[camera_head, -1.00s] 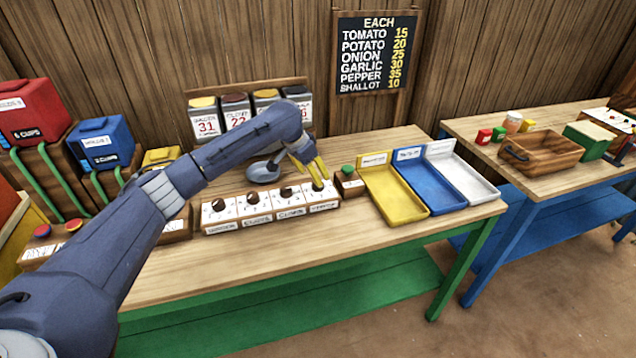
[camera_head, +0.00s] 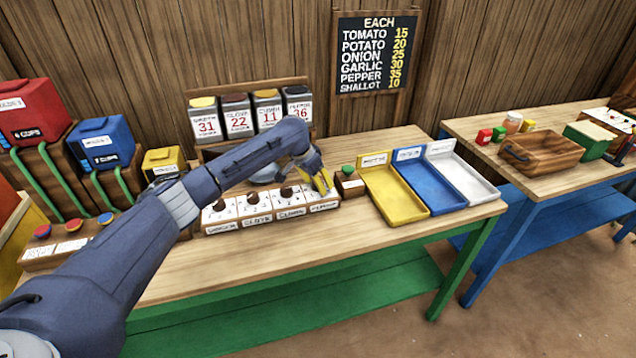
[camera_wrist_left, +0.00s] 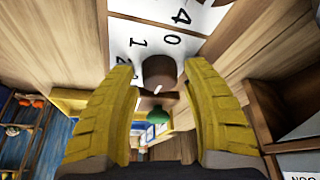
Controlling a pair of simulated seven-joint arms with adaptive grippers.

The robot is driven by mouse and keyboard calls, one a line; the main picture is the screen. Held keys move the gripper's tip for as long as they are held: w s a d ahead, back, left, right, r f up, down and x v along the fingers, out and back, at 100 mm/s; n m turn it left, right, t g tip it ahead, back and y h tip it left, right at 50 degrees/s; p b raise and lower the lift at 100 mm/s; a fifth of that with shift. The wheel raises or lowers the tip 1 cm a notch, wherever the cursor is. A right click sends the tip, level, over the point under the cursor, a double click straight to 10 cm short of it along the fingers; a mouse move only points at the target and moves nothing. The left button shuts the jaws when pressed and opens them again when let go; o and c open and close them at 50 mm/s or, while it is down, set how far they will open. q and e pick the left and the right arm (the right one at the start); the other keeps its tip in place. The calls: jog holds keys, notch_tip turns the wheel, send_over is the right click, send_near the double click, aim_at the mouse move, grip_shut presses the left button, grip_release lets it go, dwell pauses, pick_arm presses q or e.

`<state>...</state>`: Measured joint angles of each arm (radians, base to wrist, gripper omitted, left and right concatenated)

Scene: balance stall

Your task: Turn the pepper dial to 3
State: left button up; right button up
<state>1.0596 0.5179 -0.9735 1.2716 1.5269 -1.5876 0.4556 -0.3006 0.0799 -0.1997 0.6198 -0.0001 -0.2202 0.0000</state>
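A row of several brown dials on white number plates stands on the table, with the leftmost dial (camera_head: 221,193) uncovered. The label wording is too blurred for me to read surely. My left gripper (camera_head: 322,184) is at the rightmost plate (camera_head: 317,207) and hides most of its dial in the head view. In the left wrist view, that brown dial (camera_wrist_left: 160,70) lies between the tips of my two yellow fingers. The fingers are spread, with a gap on each side of the dial. My right gripper is not in view.
A box with a green button (camera_head: 348,172) stands just right of the dials. Yellow (camera_head: 395,213), blue (camera_head: 428,205) and white (camera_head: 470,192) trays lie further right. The table front is clear.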

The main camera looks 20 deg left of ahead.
pick_arm(q)
grip_shut()
dwell(0.4)
jog(key=m+g+h, duration=0.1)
jog(key=m, duration=0.3)
jog(key=shift+r, duration=0.1)
jog(key=shift+d+m+g+h, duration=0.15)
jog(key=shift+m+g, duration=0.3)
jog(key=shift+m, duration=0.7)
jog(key=shift+a+m+g+h, duration=0.1)
jog(key=shift+m+g+h, duration=0.25)
jog(key=shift+m, duration=0.8)
jog(key=shift+o, duration=1.4)
grip_release()
jog(key=w+v, duration=0.1)
jog(key=v, duration=1)
jog(key=shift+s+r, duration=0.35)
jog(key=shift+r, duration=0.05)
